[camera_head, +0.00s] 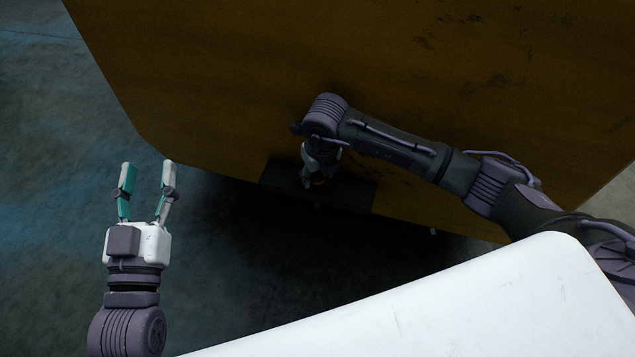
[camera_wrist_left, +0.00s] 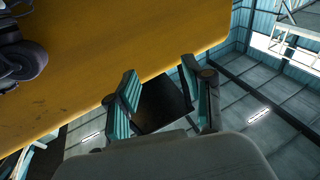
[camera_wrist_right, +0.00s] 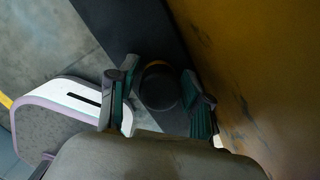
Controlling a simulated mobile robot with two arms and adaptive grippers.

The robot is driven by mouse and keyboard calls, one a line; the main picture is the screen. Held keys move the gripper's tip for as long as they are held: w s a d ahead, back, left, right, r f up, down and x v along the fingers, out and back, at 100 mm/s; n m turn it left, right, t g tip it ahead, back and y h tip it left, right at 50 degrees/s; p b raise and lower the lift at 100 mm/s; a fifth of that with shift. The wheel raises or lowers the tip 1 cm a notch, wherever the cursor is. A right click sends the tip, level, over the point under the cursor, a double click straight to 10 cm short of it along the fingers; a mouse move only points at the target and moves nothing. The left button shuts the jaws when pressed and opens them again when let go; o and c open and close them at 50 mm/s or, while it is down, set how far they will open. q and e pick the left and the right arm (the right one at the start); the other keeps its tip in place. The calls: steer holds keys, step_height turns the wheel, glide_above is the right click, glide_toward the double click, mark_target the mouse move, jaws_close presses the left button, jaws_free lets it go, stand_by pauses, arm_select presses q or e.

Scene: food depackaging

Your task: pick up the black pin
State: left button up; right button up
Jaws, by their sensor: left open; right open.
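A dark, round-ended thing, seemingly the black pin (camera_wrist_right: 158,90), shows in the right wrist view against a dark plate (camera_wrist_right: 125,25). My right gripper (camera_wrist_right: 157,78) is open, with one finger on each side of the pin. I cannot tell whether the fingers touch it. In the head view my right gripper (camera_head: 322,180) is down at the dark plate (camera_head: 345,193) by the yellow-brown panel's lower edge, and the pin is mostly hidden there. My left gripper (camera_head: 147,168) is open and empty, off to the left of the panel.
A large yellow-brown panel (camera_head: 230,70) fills the upper part of the head view. My right arm reaches across in front of it. Bare grey floor (camera_head: 60,150) lies at the left around my left gripper. The area below the dark plate is in deep shadow.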

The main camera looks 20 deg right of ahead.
jaws_close()
steer(key=shift+r, duration=0.1)
steer(key=shift+r, duration=0.4)
step_height(320, 180, up, 6)
steer(key=shift+w+p, duration=0.1)
steer(key=shift+p, duration=0.95)
arm_select(q)
steer(key=s+a+f+g+y+p, duration=0.1)
steer(key=s+a+f+g+y, duration=0.1)
steer(key=f+g, duration=0.35)
steer(key=s+a+f+g+y+p, duration=0.1)
steer(key=s+f+g, duration=0.1)
steer(key=f+g, duration=0.35)
steer(key=s+a+f+g+y+p, duration=0.1)
steer(key=s+a+f+g, duration=0.1)
steer(key=s, duration=0.4)
steer(key=s+a+f+g+p, duration=0.1)
steer(key=s+a+f+g, duration=0.1)
steer(key=s, duration=0.4)
step_height(320, 180, down, 3)
steer(key=shift+r+n+g+y+p, duration=0.1)
steer(key=shift+n+g+y+p, duration=0.25)
steer(key=shift+g, duration=0.25)
arm_select(e)
step_height(320, 180, up, 21)
steer(key=shift+r, duration=0.1)
